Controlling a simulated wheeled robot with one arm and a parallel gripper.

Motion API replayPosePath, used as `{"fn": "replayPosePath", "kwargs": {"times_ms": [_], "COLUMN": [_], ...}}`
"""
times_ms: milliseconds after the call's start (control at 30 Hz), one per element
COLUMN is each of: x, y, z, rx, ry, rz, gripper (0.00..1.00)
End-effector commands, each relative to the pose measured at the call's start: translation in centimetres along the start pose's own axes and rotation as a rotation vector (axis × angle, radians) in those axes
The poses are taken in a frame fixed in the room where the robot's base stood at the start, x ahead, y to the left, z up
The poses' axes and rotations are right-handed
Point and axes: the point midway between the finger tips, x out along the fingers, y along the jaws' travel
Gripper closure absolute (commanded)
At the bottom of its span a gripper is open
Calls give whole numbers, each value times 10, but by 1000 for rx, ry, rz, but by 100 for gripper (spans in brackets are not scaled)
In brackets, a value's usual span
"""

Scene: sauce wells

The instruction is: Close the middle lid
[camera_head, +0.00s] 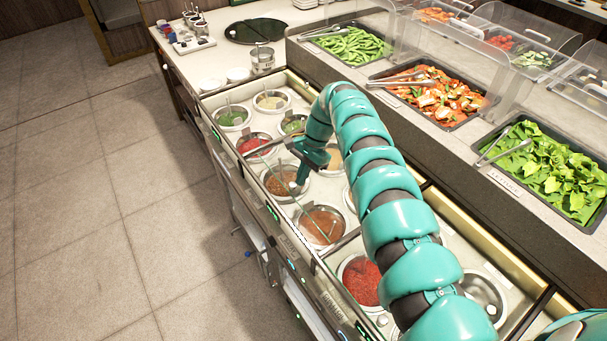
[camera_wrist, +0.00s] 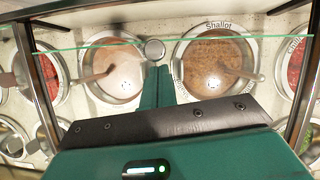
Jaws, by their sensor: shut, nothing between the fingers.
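The middle lid appears as a clear pane with a thin green edge (camera_wrist: 80,48) crossing the wrist view above two brown sauce wells. How far it is open is hard to tell. A round grey knob (camera_wrist: 154,50) sits at that edge, between the two wells. My gripper (camera_head: 295,186) is over the middle section in the head view, pointing down. In the wrist view its teal fingers (camera_wrist: 157,70) are together and empty, with their tips right beside the knob. I cannot tell whether they touch it.
The Shallot well (camera_wrist: 213,65) and another brown well (camera_wrist: 113,70) lie beneath. Red sauce wells (camera_head: 361,281) are in the neighbouring sections. Spoon handles stick up from several wells. Behind my arm stand trays of beans (camera_head: 352,46), mixed vegetables (camera_head: 440,100) and lettuce (camera_head: 550,165). The floor at left is clear.

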Motion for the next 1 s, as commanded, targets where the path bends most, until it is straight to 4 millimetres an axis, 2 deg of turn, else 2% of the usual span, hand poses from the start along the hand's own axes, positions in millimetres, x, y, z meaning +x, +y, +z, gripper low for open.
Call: {"fn": "replayPosePath", "kwargs": {"times_ms": [233, 600, 1000], "x": [1, 19, 23], "y": [-3, -8, -8], "z": [17, 43, 50], "rx": [-1, -2, -3], "ry": [-4, -2, -5], "rz": [2, 1, 5], "gripper": [100, 100, 100]}}
